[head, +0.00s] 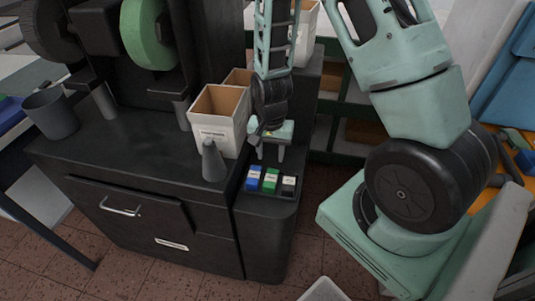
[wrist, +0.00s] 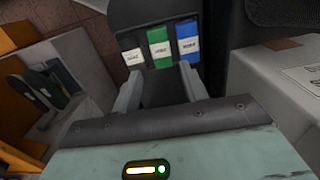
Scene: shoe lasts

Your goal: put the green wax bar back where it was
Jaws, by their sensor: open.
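The green wax bar (head: 270,180) with a white label lies in a row on the dark ledge at the right of the black cabinet. It is between a blue bar (head: 253,178) and a black bar (head: 288,186). The wrist view shows the same green bar (wrist: 159,47) in the middle, with the black bar (wrist: 132,54) left and the blue bar (wrist: 187,41) right. My gripper (head: 268,154) is above and behind the row in the head view. Its two fingers (wrist: 160,82) are apart with nothing between them, short of the green bar.
A white open box (head: 219,119) and a grey cone (head: 213,161) stand on the cabinet top (head: 120,155) left of my gripper. A grey cup (head: 51,114) stands further left, below a grinder with a green wheel (head: 147,34). The ledge's edge drops to a tiled floor.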

